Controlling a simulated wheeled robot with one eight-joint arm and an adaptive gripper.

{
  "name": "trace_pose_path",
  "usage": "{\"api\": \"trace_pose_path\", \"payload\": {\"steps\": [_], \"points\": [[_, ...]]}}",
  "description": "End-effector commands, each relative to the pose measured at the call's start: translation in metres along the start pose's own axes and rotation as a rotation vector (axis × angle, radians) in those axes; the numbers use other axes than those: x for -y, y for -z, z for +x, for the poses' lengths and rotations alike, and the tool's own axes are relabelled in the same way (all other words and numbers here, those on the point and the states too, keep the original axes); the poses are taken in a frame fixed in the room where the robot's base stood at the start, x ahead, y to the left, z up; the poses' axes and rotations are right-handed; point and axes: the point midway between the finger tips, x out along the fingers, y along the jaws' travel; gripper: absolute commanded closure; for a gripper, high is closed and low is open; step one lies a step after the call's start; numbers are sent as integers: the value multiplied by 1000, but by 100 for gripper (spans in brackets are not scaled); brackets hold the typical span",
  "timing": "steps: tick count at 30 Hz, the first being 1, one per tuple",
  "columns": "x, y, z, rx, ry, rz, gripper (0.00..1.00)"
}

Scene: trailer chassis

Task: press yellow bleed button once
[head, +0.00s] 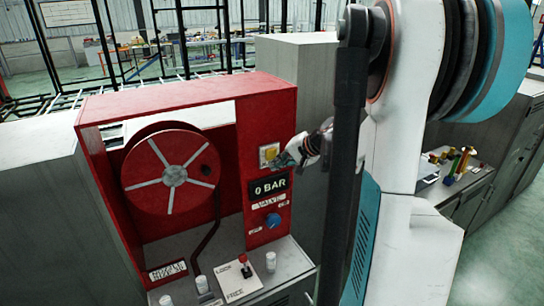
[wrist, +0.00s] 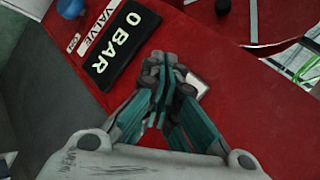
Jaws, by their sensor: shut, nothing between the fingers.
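The yellow bleed button (head: 269,153) sits on a pale square plate on the red panel, above the black "0 BAR" display (head: 269,186). My gripper (head: 281,162) is shut and empty, with its tips close to the button's lower right in the head view. In the wrist view my gripper (wrist: 164,62) points at the red panel beside the "0 BAR" display (wrist: 121,44). A corner of a pale plate (wrist: 199,86) shows at the right of the fingers there; the yellow button is hidden in that view. I cannot tell whether the tips touch the button.
A blue valve knob (head: 273,220) is below the display. A red hose reel (head: 172,174) fills the cabinet's left. A red-tipped lever (head: 244,265) and several pale knobs stand on the grey ledge below. Grey cabinets stand to both sides.

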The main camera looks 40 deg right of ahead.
Motion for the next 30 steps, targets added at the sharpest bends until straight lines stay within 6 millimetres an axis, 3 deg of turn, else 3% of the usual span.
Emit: {"api": "trace_pose_path", "payload": {"steps": [12, 30], "points": [[-19, -19, -25, 0, -1, 0, 100], [-20, -20, -27, 0, 0, 0, 100]]}}
